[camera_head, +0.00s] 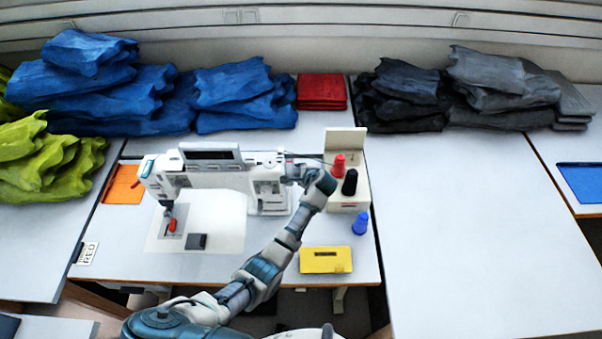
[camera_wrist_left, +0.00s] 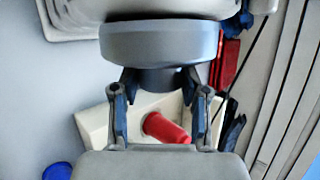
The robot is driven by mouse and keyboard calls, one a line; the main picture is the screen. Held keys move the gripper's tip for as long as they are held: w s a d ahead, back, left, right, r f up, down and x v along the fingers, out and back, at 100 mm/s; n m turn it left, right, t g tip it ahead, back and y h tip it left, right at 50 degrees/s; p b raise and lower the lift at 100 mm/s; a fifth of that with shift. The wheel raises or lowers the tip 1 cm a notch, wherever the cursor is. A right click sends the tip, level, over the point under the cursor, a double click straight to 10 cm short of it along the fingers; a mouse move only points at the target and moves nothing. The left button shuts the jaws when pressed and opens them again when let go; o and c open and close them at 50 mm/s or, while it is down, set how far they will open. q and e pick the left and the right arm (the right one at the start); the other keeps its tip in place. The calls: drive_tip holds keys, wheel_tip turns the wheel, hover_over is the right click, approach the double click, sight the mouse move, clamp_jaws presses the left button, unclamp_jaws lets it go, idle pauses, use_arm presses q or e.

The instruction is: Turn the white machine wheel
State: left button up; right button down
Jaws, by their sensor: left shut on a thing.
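The white sewing machine (camera_head: 215,180) stands on the grey table. Its hand wheel, at the machine's right end, is mostly hidden behind my gripper in the head view. In the left wrist view the wheel (camera_wrist_left: 160,42) shows as a smooth grey disc with a darker, narrower part below it. My left gripper (camera_head: 291,171) reaches the right end of the machine. In the left wrist view its two fingers (camera_wrist_left: 160,80) stand on either side of the dark part, with the tips closed against it. My right gripper is in neither view.
A thread stand (camera_head: 347,195) with a red spool (camera_head: 339,165) and a black spool (camera_head: 350,182) stands close beside my left gripper. Folded cloth piles line the back.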

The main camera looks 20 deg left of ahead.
use_arm(q)
drive_tip(key=shift+s+d+f+t, duration=0.1)
drive_tip(key=shift+d+t, duration=0.05)
drive_tip(key=shift+t, duration=0.35)
drive_tip(key=shift+f+n+t+y+b, duration=0.3)
drive_tip(key=shift+t+y+b, duration=0.3)
drive_tip(key=shift+t+b, duration=0.3)
drive_tip(key=shift+r, duration=0.15)
drive_tip(key=o, duration=1.1)
drive_tip(key=shift+s+r+t, duration=0.1)
drive_tip(key=shift+t, duration=0.2)
drive_tip(key=shift+s+d+r, duration=0.1)
drive_tip(key=shift+s+d, duration=0.05)
drive_tip(key=shift+d, duration=0.05)
drive_tip(key=v, duration=1.1)
drive_tip(key=shift+s+d+r, duration=0.15)
drive_tip(key=shift+s+d, duration=0.05)
drive_tip(key=shift+d, duration=0.15)
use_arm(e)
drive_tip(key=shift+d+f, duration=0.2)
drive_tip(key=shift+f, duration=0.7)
